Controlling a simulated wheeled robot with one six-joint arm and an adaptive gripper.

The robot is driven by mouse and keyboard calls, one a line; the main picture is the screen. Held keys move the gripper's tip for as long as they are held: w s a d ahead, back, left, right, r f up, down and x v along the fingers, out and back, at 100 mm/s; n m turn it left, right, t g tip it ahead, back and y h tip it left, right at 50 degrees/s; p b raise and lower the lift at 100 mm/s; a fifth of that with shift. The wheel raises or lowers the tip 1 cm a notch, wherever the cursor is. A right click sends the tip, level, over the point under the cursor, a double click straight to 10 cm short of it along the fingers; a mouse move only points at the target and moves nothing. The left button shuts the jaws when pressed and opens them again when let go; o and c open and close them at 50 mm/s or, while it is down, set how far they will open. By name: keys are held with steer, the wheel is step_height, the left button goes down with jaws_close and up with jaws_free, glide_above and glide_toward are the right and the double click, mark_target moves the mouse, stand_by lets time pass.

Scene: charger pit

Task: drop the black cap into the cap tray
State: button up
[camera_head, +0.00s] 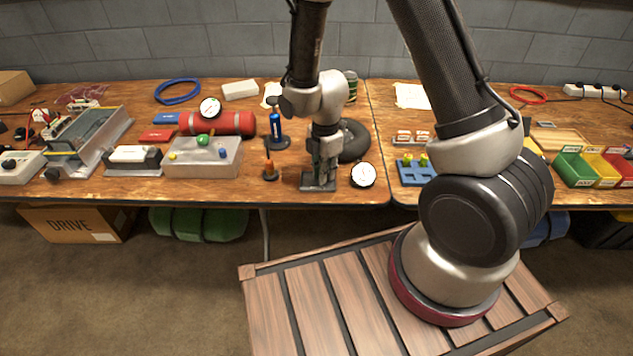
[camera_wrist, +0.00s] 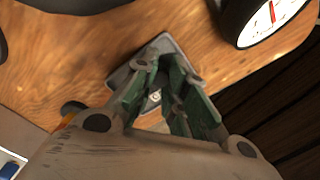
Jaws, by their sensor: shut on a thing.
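My gripper (camera_head: 320,176) points straight down at the front part of the table; its green-padded fingers also show in the wrist view (camera_wrist: 168,88). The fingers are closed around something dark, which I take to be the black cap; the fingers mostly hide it. The small dark grey cap tray (camera_head: 307,186) lies on the table directly beneath the fingers. In the wrist view its square edge (camera_wrist: 122,76) shows behind the fingertips. A small pale spot shows between the fingers; I cannot tell what it is. I cannot tell whether the cap touches the tray.
A white-faced gauge (camera_head: 363,175) stands close to the right of the tray; its face also shows in the wrist view (camera_wrist: 272,22). An orange-topped item (camera_head: 270,170) stands to the left. The table's front edge is close.

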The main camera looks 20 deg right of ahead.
steer(key=o, duration=0.8)
step_height(320, 180, up, 12)
stand_by(0.3)
